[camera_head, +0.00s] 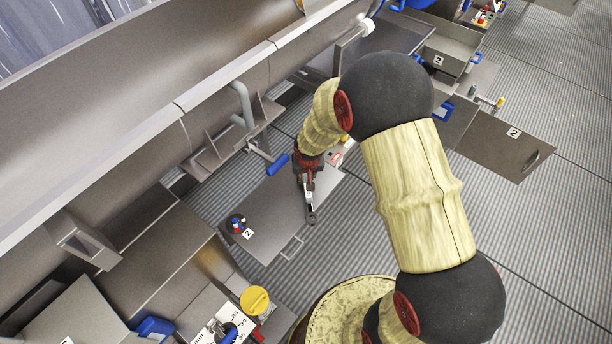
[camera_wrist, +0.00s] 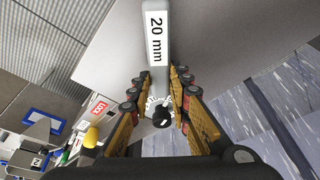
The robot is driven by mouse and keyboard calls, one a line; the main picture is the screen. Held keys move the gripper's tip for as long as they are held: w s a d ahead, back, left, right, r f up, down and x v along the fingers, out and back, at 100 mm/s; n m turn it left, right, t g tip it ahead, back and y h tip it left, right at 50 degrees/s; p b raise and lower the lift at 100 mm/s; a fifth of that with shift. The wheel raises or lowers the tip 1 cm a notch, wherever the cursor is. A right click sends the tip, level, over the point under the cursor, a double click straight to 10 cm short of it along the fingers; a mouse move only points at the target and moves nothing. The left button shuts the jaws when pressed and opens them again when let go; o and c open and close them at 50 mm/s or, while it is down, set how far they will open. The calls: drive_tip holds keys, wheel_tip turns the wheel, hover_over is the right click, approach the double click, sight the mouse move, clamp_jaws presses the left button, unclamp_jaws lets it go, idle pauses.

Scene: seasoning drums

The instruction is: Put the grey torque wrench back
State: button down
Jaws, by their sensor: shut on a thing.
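The grey torque wrench (camera_head: 311,212) hangs from my gripper (camera_head: 307,182) in the head view, above a grey metal panel. In the wrist view the wrench (camera_wrist: 157,72) carries a white "20 mm" label and lies between the two fingers of my gripper (camera_wrist: 160,92). The fingers are shut on it near its round head, which has a dark knob. The wrench's far end runs out of the top of the wrist view. Its holder or resting place cannot be made out.
The grey panel (camera_head: 262,215) has a "2" label, a handle and a small dark red-and-blue item (camera_head: 237,223). A blue-handled lever (camera_head: 277,164) is close left of my gripper. A yellow cap (camera_head: 254,300) is at the bottom. Open striped floor lies right.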

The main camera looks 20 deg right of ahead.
drive_tip(key=shift+f+b, duration=0.3)
drive_tip(key=shift+f, duration=0.05)
drive_tip(key=c, duration=1.7)
unclamp_jaws()
drive_tip(key=shift+o, duration=0.6)
drive_tip(key=shift+r, duration=0.1)
drive_tip(key=v, duration=1.1)
drive_tip(key=shift+r, duration=0.4)
drive_tip(key=shift+s, duration=0.1)
